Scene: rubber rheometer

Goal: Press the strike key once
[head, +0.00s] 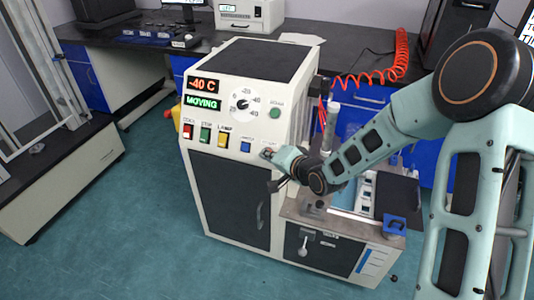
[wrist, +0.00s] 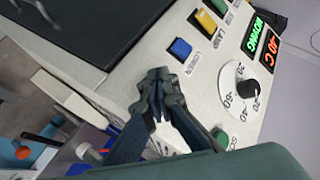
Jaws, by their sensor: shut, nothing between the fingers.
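My gripper (head: 268,153) is at the right end of the key row on the white machine's front panel, with its fingers shut and empty. In the wrist view the closed fingertips (wrist: 158,76) are close to the panel, beside the blue key (wrist: 180,49). The strike key is not clearly visible; the fingers cover the panel right of the blue key (head: 245,147) in the head view. I cannot tell whether the tips touch the panel.
Red (head: 188,131), green (head: 206,134) and yellow (head: 223,139) keys continue the row leftward. Above are a dial (head: 241,104), a round green button (head: 275,114) and a display (head: 203,103) reading "-40 C" and "MOVING". A red coiled hose (head: 401,55) hangs behind.

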